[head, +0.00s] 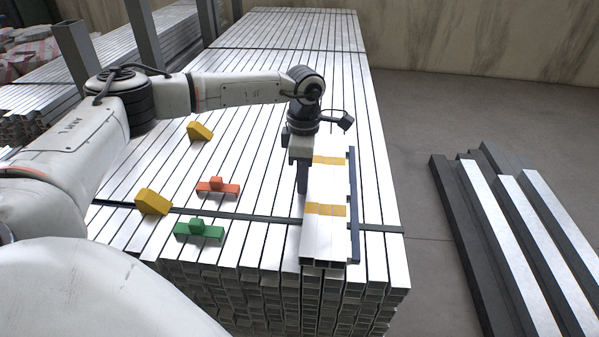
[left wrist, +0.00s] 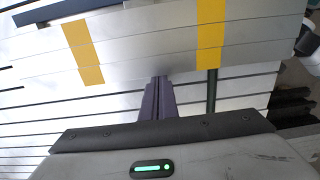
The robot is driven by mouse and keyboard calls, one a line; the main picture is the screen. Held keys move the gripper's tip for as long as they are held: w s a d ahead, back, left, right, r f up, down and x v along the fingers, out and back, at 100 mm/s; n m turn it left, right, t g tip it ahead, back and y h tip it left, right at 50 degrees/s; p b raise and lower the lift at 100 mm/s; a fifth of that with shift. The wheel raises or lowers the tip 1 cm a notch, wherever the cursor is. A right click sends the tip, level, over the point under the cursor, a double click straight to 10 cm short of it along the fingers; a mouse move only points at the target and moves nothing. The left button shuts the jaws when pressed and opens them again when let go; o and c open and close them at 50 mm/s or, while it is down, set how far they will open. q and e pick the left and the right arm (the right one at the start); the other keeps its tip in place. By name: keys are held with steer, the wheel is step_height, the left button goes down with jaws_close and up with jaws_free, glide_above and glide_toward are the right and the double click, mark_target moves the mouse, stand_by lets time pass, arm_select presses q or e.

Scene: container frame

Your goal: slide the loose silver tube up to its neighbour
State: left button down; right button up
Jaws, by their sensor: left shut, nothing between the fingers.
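A row of silver tubes with yellow tape bands lies on top of the tube stack at its right side in the head view. The loose silver tube (head: 311,236) appears to be the leftmost, beside its neighbour (head: 328,236); I see no clear gap between them. In the left wrist view the loose tube (left wrist: 140,74) is the one nearest my fingers. My left gripper (head: 302,188) is shut and empty, pointing down at the left side of the loose tube. Its fingertips (left wrist: 159,80) are at the tube's edge; I cannot tell whether they touch. My right gripper is not in view.
A dark blue bar (head: 353,205) runs along the right side of the taped tubes. Yellow wedges (head: 153,201), a red block (head: 217,187) and a green block (head: 199,230) lie on the stack at left. A dark strap (head: 255,217) crosses the stack. Tubes lie on the floor at right.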

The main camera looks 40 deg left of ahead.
arm_select(q)
steer(key=shift+w+d, duration=0.15)
steer(key=shift+d, duration=0.1)
steer(key=shift+r, duration=0.15)
